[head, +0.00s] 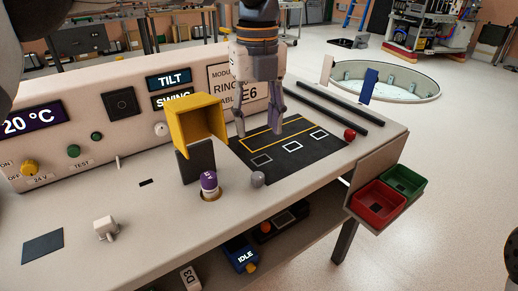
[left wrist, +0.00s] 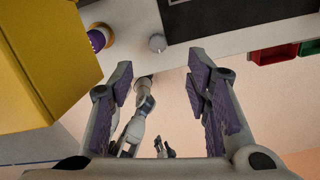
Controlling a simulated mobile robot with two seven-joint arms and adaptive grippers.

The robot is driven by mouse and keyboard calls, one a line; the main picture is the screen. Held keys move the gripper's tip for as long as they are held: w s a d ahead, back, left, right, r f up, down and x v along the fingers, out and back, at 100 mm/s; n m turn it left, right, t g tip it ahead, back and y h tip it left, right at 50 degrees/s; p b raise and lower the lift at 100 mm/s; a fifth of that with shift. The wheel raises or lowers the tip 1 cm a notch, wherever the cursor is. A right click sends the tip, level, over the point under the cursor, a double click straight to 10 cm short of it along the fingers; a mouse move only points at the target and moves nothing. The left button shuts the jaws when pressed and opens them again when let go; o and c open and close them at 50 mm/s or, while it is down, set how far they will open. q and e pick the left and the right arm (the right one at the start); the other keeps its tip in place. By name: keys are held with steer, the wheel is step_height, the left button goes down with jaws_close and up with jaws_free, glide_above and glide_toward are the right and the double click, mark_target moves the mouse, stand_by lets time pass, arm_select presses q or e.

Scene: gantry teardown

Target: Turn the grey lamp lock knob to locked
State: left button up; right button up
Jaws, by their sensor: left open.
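The small grey lamp lock knob (head: 257,179) sits on the bench top near its front edge, just right of a purple-topped lamp (head: 209,184) in a round socket. The knob also shows in the left wrist view (left wrist: 157,43), near the top; its turn position is too small to read. My left gripper (head: 262,122) is open and empty, pointing down above the dark mat, behind and a little right of the knob. In the left wrist view its purple-padded fingers (left wrist: 162,88) are wide apart, with the knob beyond them. My right gripper shows only small and unclear there (left wrist: 164,149).
A yellow hood (head: 195,122) stands behind the lamp, close to my left gripper. The dark mat (head: 290,165) has white outlines, with a red ball knob (head: 349,135) at its right. Red (head: 379,205) and green (head: 404,181) bins hang at the right end.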

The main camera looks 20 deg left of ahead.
mark_target(258, 175)
arm_select(q)
steer(key=f, duration=0.8)
steer(key=s+f, duration=0.1)
steer(key=f, duration=0.3)
steer(key=shift+d, duration=0.15)
steer(key=shift+r, duration=0.1)
jaws_close()
